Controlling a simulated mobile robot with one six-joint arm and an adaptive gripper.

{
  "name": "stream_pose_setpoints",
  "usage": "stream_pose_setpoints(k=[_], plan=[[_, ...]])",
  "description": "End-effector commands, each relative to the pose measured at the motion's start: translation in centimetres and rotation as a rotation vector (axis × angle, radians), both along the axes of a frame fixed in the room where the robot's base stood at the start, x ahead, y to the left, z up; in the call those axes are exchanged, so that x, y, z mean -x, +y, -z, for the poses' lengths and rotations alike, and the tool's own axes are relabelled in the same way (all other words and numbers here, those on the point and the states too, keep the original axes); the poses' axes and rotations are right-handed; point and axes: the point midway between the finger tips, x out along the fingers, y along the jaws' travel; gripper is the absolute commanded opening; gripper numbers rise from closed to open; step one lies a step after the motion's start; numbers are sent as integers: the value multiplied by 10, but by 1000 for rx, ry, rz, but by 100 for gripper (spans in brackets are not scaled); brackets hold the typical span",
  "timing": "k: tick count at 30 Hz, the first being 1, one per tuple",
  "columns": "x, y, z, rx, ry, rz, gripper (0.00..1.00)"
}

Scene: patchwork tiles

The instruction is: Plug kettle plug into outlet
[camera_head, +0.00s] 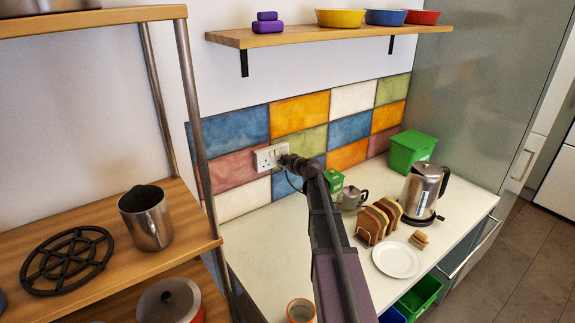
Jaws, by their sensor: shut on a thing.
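The white wall outlet (266,158) is set in the patchwork tile backsplash above the counter. My gripper (287,161) is at the right part of the outlet, reached by my dark arm from the lower middle. It is shut on a dark plug, which is mostly hidden by the gripper. Part of a dark cord (291,181) hangs below it. I cannot tell whether the plug is seated in the outlet or just in front of it. The steel kettle (422,190) stands upright on its dark base at the right of the counter.
A toast rack (378,221), a white plate (396,260), a small grey teapot (352,198), a green box (336,181) and a green bin (411,150) stand on the counter. A wooden shelf unit (190,210) with a steel mug (147,217) is at the left. A wall shelf (330,34) hangs above.

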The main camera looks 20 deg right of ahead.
Motion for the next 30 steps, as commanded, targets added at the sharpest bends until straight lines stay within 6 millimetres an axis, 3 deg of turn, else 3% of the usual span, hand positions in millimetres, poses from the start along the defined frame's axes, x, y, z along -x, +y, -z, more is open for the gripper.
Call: stream_pose_setpoints(k=[28, 29, 30], plan=[[-16, 3, 0, 1, -1, -1, 7], [-16, 3, 0, 0, -1, 1, 70], [-16, 3, 0, 0, -1, 0, 82]])
